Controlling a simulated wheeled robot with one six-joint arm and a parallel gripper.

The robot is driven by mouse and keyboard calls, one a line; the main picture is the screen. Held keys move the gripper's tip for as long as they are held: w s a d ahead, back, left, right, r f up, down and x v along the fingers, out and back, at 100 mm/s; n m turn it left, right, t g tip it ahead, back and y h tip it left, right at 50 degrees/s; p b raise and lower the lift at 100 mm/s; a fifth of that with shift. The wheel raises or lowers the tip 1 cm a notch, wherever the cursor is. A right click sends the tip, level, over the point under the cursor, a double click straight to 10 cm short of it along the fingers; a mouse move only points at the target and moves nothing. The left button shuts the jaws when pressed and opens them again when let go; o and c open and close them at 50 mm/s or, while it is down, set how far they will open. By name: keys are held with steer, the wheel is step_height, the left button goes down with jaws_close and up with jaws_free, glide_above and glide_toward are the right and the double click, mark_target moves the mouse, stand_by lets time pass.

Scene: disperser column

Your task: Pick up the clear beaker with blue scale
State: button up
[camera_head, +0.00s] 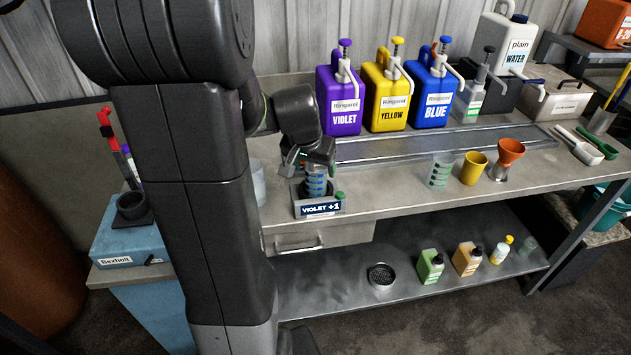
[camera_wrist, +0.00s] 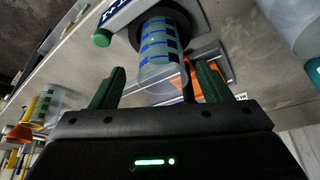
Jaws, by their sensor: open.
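The clear beaker with blue scale (camera_head: 316,184) stands upright in the holder labelled "VIOLET +1" (camera_head: 320,210), at the left part of the bench. In the wrist view the beaker (camera_wrist: 160,45) shows its blue marks, with its far end in the holder's dark ring. My gripper (camera_head: 309,163) is just above the beaker in the head view. In the wrist view my gripper (camera_wrist: 160,72) is open, with one green finger to each side of the beaker's near end. A gap shows at the left finger; contact at the right finger cannot be told.
A clear beaker with green scale (camera_head: 439,173), a yellow cup (camera_head: 473,168) and an orange funnel (camera_head: 510,152) stand to the right. Violet (camera_head: 338,100), yellow (camera_head: 387,95) and blue (camera_head: 432,95) canisters stand behind. A green knob (camera_head: 340,196) is beside the holder.

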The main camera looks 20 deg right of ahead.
steer(key=shift+p+x, duration=0.45)
steer(key=shift+x, duration=2.3)
steer(key=shift+w, duration=0.1)
steer(key=shift+r, duration=0.1)
steer(key=c, duration=1.1)
steer(key=shift+r, duration=0.1)
